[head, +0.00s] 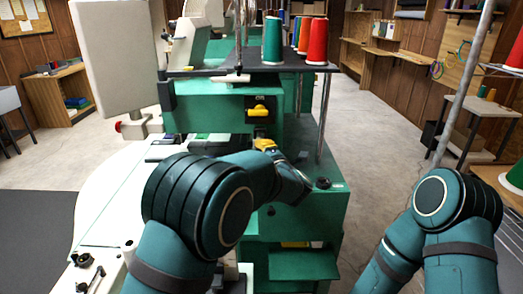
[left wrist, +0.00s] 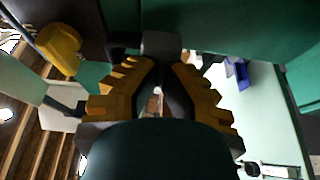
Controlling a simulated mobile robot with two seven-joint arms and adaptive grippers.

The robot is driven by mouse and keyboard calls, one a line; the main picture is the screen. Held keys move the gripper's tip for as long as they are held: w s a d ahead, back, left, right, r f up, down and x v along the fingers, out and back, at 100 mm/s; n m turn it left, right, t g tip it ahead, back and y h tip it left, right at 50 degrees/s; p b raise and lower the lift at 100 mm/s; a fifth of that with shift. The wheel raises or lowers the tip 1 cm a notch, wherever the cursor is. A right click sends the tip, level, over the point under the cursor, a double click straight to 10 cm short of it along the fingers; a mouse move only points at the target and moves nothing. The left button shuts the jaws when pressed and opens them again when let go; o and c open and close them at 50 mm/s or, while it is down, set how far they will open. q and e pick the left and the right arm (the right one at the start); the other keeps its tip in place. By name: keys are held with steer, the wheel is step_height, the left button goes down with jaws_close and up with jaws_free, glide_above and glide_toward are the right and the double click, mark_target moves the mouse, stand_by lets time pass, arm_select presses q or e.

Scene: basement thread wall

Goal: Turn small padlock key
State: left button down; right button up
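My left gripper (head: 265,145) reaches the front of the green machine, its yellow fingers just below a dark recess. In the left wrist view its ribbed yellow fingers with dark pads (left wrist: 162,68) slant together toward their tips, leaving a narrow gap. A small grey block with a dark part beside it (left wrist: 161,44) lies right at the tips; I cannot tell if it is the padlock. No key can be made out, and the fingers may hide it. My right arm is at the lower right, its gripper out of view.
The green machine (head: 310,215) fills the middle. A yellow part (head: 258,111) sits in its recess; a yellow piece also shows in the left wrist view (left wrist: 58,48). Red (head: 313,40) and green (head: 272,41) thread cones stand above. The floor to the right (head: 385,130) is clear.

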arm_select(q)
steer(key=m+t+h, duration=0.1)
steer(key=m+t, duration=0.1)
steer(key=m, duration=0.4)
steer(key=m+t+h+b, duration=0.1)
steer(key=m+h, duration=0.1)
steer(key=m, duration=0.5)
steer(key=m+t+h+b, duration=0.1)
steer(key=m+t+h, duration=0.1)
steer(key=m, duration=0.4)
steer(key=shift+a+f+m+t, duration=0.15)
steer(key=shift+a+m+t, duration=0.05)
steer(key=shift+m+t, duration=0.1)
stand_by(0.8)
steer(key=c, duration=1.4)
jaws_free()
steer(key=v, duration=1.2)
